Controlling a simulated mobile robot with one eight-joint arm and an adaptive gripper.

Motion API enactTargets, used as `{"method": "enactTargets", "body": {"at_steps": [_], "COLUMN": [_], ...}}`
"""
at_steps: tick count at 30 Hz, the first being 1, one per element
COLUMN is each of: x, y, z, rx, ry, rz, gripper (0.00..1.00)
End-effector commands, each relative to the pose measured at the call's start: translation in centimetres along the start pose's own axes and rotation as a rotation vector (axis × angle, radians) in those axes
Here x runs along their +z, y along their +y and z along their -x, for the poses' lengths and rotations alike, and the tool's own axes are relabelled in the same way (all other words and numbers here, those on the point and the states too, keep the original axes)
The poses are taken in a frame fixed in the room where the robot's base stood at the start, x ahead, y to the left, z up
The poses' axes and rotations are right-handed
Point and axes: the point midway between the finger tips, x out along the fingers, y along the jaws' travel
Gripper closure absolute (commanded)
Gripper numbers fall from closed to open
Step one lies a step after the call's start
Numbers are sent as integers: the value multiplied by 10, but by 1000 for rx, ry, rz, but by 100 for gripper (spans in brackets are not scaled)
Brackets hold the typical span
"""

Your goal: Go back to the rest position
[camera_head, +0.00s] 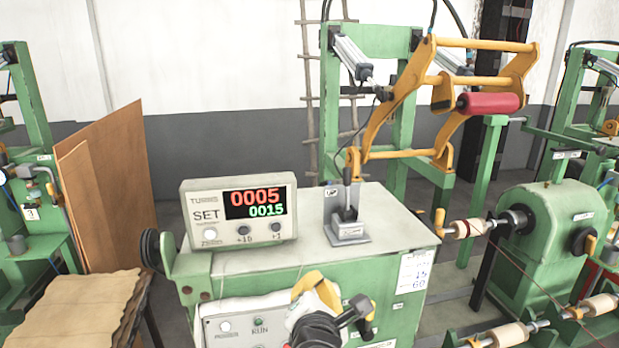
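My gripper (358,313) is low in the middle of the head view, at the end of my white, orange and black arm. It is in front of the green coil-winding machine (385,305) and overlaps the right part of its lower panel (235,325). The dark fingers point to the right and look small. I cannot tell whether they are open or shut, and no held object can be made out. A display box (238,213) on the machine's top reads 0005 in red over 0015 in green, beside the word SET.
A small lever switch (347,212) stands on the machine top. A yellow frame with a red roller (488,103) rises behind it. At right are a wound coil spindle (468,228), another green machine (545,240) and bare spools (508,334). Brown boards (112,185) lean at left.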

Motion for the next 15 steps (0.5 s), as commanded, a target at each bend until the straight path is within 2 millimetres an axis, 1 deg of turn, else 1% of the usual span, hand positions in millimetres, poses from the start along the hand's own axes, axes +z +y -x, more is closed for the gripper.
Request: {"method": "enactTargets", "body": {"at_steps": [1,2,3,5,6,8,9,10,12,15], "x": [15,22,30,36,38,36,34,32,25,18], "y": [-46,-68,-97,-137,-160,-190,-205,-214,-229,-239], "z": [-3,-1,3,15,25,42,53,62,79,96], "rx": [-106,-166,-246,-360,-432,-529,-585,-624,-696,-767], "ry": [3,6,2,-17,-38,-77,-107,-129,-178,-233], "rz": [-214,-358,-552,-846,-1039,-1319,-1492,-1612,-1857,-2106], "gripper": [100,100,100,100,100,100,100,100,100,100]}}
